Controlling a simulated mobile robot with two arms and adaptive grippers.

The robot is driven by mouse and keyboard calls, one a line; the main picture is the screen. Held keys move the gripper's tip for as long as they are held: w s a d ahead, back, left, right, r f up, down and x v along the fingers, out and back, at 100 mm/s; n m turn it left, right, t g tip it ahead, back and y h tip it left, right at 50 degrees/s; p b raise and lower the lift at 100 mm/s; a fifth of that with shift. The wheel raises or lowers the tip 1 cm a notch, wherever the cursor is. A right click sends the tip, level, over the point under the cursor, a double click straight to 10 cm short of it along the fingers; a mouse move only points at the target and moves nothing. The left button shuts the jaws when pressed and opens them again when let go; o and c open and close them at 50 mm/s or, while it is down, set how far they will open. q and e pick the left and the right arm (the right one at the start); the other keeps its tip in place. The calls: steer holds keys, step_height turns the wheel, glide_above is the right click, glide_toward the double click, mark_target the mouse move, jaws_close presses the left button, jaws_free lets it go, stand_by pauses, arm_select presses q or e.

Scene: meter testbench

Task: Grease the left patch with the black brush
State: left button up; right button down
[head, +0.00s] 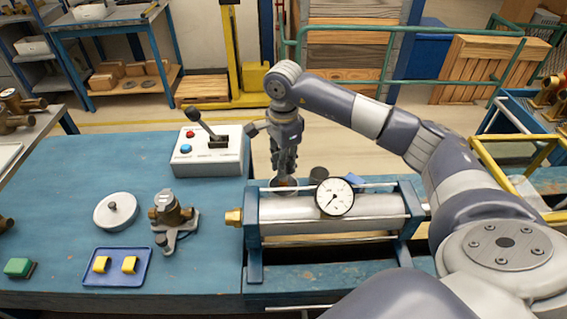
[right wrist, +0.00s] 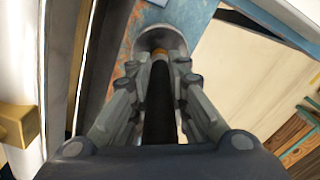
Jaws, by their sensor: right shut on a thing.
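My right gripper (head: 284,170) points down behind the gauge cylinder. In the right wrist view it (right wrist: 158,72) is shut on the black brush (right wrist: 159,105), whose dark handle runs between the fingers. The brush's orange-brown end points into a round grey metal cup (right wrist: 176,42); how deep it sits I cannot tell. The cup (head: 283,189) is partly hidden by the gripper in the head view. Two yellow patches, left (head: 101,264) and right (head: 130,265), lie on a blue tray (head: 116,281) at the front left. My left gripper is not in view.
The cylinder with a dial gauge (head: 334,197) lies between the gripper and the front edge. A dark cup (head: 319,174) stands behind it. A control box with lever (head: 207,160), a round grey lid (head: 116,211), a brass fitting (head: 172,212) and a green block (head: 18,267) stand left.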

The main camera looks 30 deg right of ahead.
stand_by(0.6)
steer(key=shift+r+p, duration=1.95)
steer(key=shift+r, duration=1.55)
